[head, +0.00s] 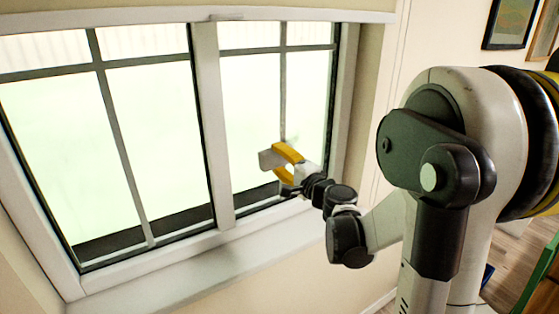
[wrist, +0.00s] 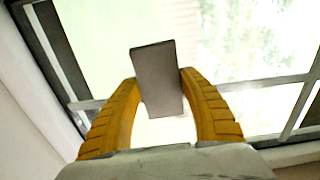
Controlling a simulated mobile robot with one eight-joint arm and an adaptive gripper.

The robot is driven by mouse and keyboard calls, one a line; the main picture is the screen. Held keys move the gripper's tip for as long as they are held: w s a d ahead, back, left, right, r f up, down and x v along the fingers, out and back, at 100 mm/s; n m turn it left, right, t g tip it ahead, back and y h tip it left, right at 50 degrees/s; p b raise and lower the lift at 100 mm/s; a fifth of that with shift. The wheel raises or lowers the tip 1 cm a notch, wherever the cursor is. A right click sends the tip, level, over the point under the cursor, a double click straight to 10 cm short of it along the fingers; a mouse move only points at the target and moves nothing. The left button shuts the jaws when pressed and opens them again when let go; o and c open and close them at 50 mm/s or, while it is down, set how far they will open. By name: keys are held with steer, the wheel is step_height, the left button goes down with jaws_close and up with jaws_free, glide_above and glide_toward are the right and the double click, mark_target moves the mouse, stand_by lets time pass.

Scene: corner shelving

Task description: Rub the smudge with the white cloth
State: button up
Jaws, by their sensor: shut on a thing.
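My gripper (head: 281,162) has yellow fingers and is in front of the right window panes in the head view. It is shut on a small flat rectangular piece, which I take to be the white cloth (head: 267,160). I cannot tell whether the cloth touches the glass. I cannot make out a distinct smudge on the bright panes.
The window has a pale frame (head: 213,125) with dark thin bars across the panes. A pale sill (head: 190,275) runs below it. Framed pictures (head: 509,22) hang on the wall at upper right. A green edge (head: 537,275) shows at lower right.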

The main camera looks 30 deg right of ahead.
mark_target(301, 138)
steer(key=shift+w, duration=0.8)
steer(key=shift+d+b, duration=0.3)
steer(key=shift+d, duration=1.5)
steer(key=shift+w+d+b, duration=0.2)
steer(key=shift+d+b, duration=0.25)
steer(key=shift+d, duration=3.1)
steer(key=shift+s+a, duration=0.2)
steer(key=shift+a, duration=5.15)
steer(key=shift+r+p, duration=0.85)
steer(key=shift+r, duration=0.55)
steer(key=shift+w+d+f+b, duration=0.1)
steer(key=shift+d+b, duration=0.2)
steer(key=shift+d, duration=2.4)
steer(key=shift+w+d+f+b, duration=0.1)
steer(key=shift+d+b, duration=0.2)
steer(key=shift+d, duration=2.35)
steer(key=shift+r, duration=0.1)
steer(key=shift+s+a, duration=0.15)
steer(key=shift+a, duration=5.2)
